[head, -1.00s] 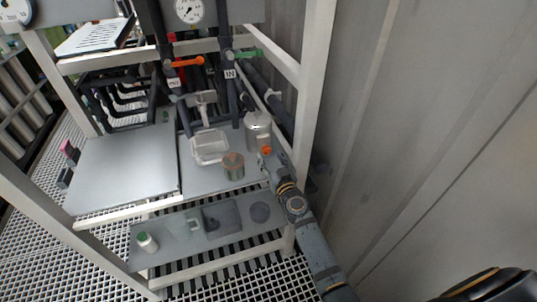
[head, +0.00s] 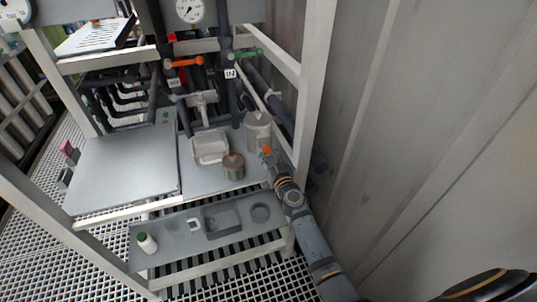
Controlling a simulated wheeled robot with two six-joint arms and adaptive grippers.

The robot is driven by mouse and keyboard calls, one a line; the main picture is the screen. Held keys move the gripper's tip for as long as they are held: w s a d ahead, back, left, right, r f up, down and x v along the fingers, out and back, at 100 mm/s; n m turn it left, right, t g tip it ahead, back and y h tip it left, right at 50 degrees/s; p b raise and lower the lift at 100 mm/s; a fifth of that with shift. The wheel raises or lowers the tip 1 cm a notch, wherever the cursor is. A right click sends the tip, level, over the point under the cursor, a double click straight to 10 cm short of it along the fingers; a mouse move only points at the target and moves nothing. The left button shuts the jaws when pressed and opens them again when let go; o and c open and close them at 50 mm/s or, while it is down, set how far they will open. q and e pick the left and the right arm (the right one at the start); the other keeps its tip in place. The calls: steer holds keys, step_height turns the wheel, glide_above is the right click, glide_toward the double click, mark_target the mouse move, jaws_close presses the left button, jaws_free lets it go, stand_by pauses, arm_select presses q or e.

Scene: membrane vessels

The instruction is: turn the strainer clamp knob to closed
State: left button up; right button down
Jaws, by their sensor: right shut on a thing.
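The strainer (head: 257,127) is a grey metal canister standing at the right of the frame's shelf, below the dark pipes. Its clamp knob (head: 266,150) is orange and sits low on the front side of the canister. My right gripper (head: 269,157) comes up from the lower right and is shut on the knob; its fingers are small and partly hidden by my wrist. My left gripper is not in view.
A white square tray (head: 209,145) and a brownish cylinder (head: 233,166) stand left of the strainer. A white frame post (head: 312,90) rises close right of my arm. A lower shelf (head: 172,237) holds a green-capped bottle (head: 147,243).

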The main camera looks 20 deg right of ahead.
steer(key=m, duration=0.5)
steer(key=shift+m, duration=0.3)
steer(key=m, duration=1.2)
steer(key=shift+m, duration=0.3)
steer(key=m, duration=0.5)
steer(key=shift+m, duration=0.3)
steer(key=c, duration=1)
jaws_free()
